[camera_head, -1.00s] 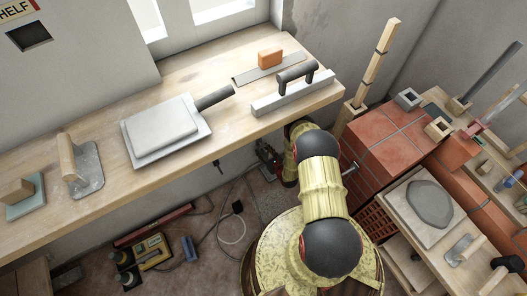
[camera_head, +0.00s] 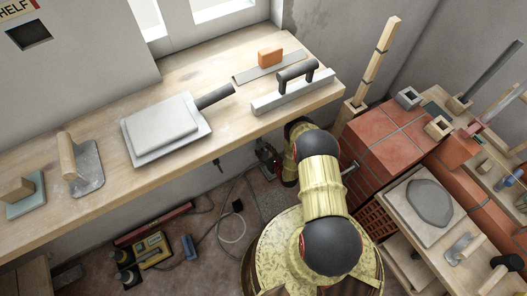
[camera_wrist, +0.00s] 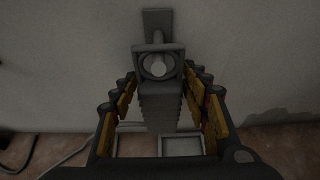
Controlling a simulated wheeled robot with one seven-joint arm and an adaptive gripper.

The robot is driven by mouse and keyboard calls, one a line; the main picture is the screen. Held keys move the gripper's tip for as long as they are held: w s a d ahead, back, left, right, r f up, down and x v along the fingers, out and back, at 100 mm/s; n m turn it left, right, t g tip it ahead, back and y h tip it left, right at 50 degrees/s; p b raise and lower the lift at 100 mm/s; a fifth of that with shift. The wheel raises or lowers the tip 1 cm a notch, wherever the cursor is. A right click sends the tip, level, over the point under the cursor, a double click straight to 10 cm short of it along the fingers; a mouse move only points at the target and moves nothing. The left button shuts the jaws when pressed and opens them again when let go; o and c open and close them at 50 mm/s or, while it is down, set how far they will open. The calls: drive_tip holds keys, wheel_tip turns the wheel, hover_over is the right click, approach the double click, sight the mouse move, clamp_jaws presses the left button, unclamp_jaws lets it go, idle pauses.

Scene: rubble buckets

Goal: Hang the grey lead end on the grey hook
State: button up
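In the wrist view, the grey lead end (camera_wrist: 160,88) is a blocky, ribbed piece with a round ring at its top. It lies between the fingertips of my gripper (camera_wrist: 160,82), which close in on both its sides. Just beyond the ring, a grey upright piece (camera_wrist: 158,22) stands against the wall; it looks like the grey hook, but its shape is partly covered. I cannot tell whether the ring touches it. In the head view, my gripper (camera_head: 268,158) is below the shelf's front edge, small and partly hidden by my arm.
A wooden shelf (camera_head: 60,215) with trowels and floats runs above my gripper. A dark hook (camera_head: 217,166) hangs under its edge. A pale cable (camera_head: 232,241) lies on the floor beside a yellow-black case (camera_head: 152,249). Red bricks (camera_head: 390,135) stand at right.

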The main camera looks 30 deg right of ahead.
drive_tip(key=shift+o, duration=1.4)
drive_tip(key=v, duration=1.2)
